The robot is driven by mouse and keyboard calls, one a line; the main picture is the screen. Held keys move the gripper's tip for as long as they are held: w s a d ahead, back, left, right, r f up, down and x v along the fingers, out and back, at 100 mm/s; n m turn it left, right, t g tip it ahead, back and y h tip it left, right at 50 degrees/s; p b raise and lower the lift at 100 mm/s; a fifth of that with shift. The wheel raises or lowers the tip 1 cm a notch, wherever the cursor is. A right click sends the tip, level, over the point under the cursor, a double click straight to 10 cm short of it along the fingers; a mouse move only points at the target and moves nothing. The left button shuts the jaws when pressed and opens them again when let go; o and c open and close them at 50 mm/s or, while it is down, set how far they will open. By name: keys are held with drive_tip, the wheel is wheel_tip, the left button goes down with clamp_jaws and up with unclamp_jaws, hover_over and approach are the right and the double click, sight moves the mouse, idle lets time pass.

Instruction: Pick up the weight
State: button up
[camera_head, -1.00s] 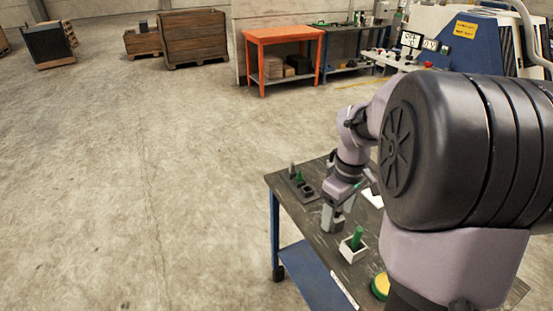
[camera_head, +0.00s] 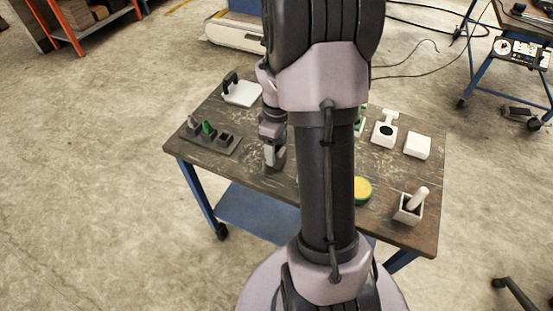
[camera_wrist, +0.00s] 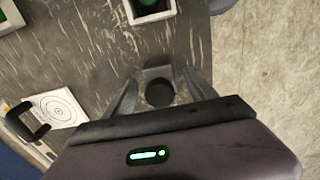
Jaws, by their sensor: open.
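My gripper (camera_head: 273,163) is low over the left part of the dark worktable (camera_head: 300,158) in the head view. In the wrist view my gripper (camera_wrist: 158,98) has its two fingers apart. A small grey piece with a dark round part (camera_wrist: 159,94) lies between them; it looks like the weight, but its full shape is hidden. The fingers stand on either side of it, and I cannot tell whether they touch it. In the head view the weight cannot be told apart from the gripper.
A dark tray with pegs (camera_head: 232,149) is left of the gripper. A white plate with a black handle (camera_head: 246,97) lies behind. A white box with a white rod (camera_head: 408,213), a yellow-green disc (camera_head: 362,191) and a white block (camera_head: 417,146) stand right. My arm hides the middle.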

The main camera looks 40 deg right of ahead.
drive_tip(key=shift+r, duration=0.1)
drive_tip(key=shift+c, duration=0.3)
clamp_jaws()
drive_tip(key=shift+r, duration=0.1)
